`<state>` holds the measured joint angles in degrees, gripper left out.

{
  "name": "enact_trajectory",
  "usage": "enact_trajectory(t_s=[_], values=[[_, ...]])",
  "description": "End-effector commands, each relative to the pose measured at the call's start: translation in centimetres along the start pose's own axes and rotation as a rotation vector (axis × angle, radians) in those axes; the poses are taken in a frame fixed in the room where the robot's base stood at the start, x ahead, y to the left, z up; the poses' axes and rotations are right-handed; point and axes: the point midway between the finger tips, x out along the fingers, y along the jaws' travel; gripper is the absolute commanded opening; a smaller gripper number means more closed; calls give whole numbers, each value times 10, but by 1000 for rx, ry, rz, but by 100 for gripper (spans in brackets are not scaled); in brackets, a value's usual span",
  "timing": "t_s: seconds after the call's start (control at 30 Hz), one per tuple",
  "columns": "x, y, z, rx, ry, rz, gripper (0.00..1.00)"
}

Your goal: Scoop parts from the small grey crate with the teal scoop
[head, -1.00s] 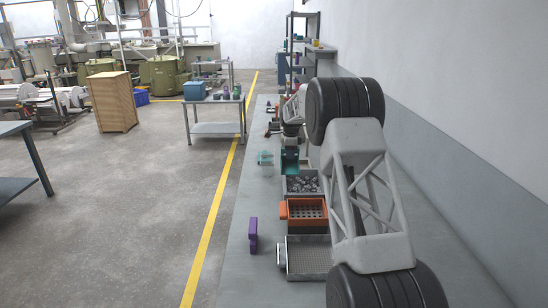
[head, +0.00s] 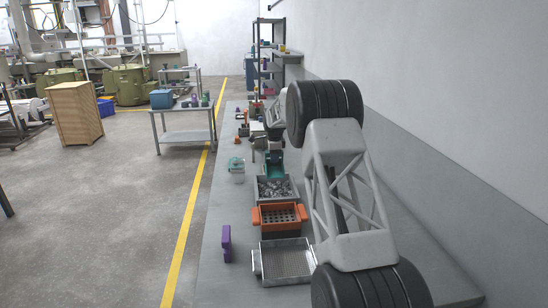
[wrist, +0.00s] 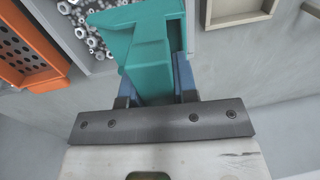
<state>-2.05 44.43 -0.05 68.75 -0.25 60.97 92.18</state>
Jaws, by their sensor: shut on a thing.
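The small grey crate (head: 261,197) stands on the bench and holds many small metal parts (head: 277,184). In the wrist view, shiny nuts (wrist: 92,38) show in it at the upper left. The teal scoop (head: 273,160) is just beyond the crate in the head view. In the wrist view the scoop (wrist: 140,42) fills the upper middle, its front overlapping the crate's edge; I cannot tell whether they touch. My gripper (wrist: 155,85) is shut on the scoop, with a blue finger on each side. The scoop hides part of the crate.
An orange perforated basket (head: 281,216) and a metal mesh tray (head: 288,262) stand nearer on the bench. A purple object (head: 227,243) and a clear container with a teal top (head: 237,170) are to the left. A beige tray (wrist: 240,10) shows at the wrist view's upper right.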

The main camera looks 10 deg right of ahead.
Motion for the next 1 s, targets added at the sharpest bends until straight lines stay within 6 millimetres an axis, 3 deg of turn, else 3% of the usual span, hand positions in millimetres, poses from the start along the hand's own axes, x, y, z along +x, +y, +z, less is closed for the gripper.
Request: enact_trajectory(t_s=[1.0], values=[[45,9,0,0,0,-47,0]])
